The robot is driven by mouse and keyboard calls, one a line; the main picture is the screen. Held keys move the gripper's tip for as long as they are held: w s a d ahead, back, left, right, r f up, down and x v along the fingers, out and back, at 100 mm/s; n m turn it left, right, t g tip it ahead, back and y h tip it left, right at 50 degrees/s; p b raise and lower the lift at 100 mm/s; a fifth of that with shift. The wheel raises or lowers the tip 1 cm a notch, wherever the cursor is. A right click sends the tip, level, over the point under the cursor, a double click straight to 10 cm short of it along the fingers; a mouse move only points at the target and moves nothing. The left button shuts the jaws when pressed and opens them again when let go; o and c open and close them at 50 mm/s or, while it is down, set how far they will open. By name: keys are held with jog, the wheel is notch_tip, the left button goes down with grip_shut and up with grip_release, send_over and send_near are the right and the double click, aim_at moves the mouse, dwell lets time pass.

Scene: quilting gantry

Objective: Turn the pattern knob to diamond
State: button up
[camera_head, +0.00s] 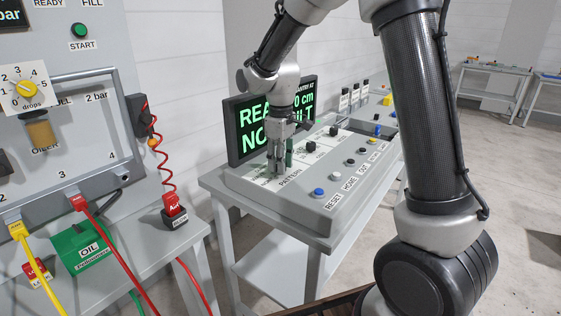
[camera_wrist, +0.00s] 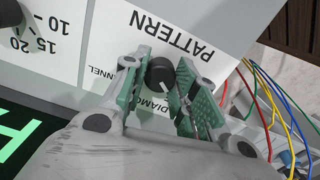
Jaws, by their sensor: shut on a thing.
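The pattern knob (camera_wrist: 160,74) is a small black round knob with a white pointer line, seen in the wrist view between my green-padded fingers. Its line points down and slightly right in that picture, roughly toward the side of the partly covered DIAMOND label (camera_wrist: 153,106). A label ending in NNEL lies to the left, and the word PATTERN (camera_wrist: 180,35) is printed above. My gripper (camera_wrist: 162,80) is shut on the knob. In the head view my gripper (camera_head: 278,168) points down at the sloped control panel (camera_head: 262,197), hiding the knob.
A black display (camera_head: 250,118) with green text stands just behind my gripper. A blue button (camera_head: 318,193) and several other controls sit to the right on the panel. Another black knob (camera_wrist: 12,14) is at the wrist view's upper left. Coloured wires (camera_wrist: 265,110) run at its right.

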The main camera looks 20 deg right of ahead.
jog(key=m, duration=0.5)
jog(key=shift+m, duration=0.3)
jog(key=m, duration=0.4)
jog(key=shift+m, duration=0.3)
jog(key=o, duration=1)
notch_tip(320, 180, up, 12)
jog(key=shift+r, duration=0.1)
